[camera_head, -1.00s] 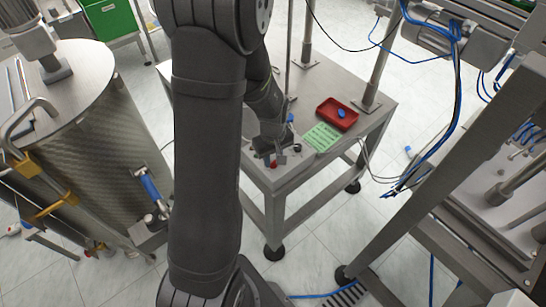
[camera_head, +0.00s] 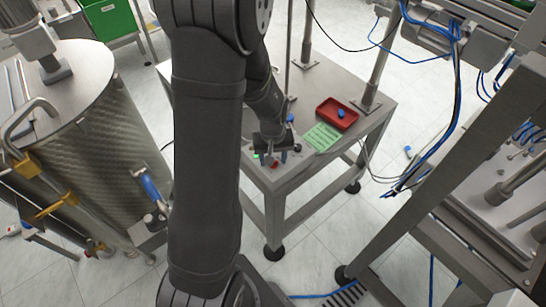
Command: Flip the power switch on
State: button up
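My gripper (camera_head: 276,158) is low over the near corner of the steel table, at a group of small controls. A red control (camera_head: 274,165) shows just below it, and a small green one (camera_head: 256,155) shows at its left. A small dark knob (camera_head: 297,148) stands at its right. I cannot pick out the power switch with certainty; the gripper and arm hide part of the controls. The fingers are too small to tell whether they are open or shut.
A green ribbed tray (camera_head: 322,137) and a red tray (camera_head: 326,107) holding a blue cap (camera_head: 341,113) stand on the steel table (camera_head: 372,122). A large metal drum (camera_head: 112,125) is at the left. A metal frame (camera_head: 430,150) with cables is at the right.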

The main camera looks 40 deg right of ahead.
notch_tip(320, 180, up, 17)
jog(key=shift+r, duration=0.2)
dwell(0.5)
dwell(0.5)
notch_tip(320, 180, down, 18)
jog(key=shift+r, duration=0.25)
dwell(0.4)
jog(key=shift+r, duration=0.1)
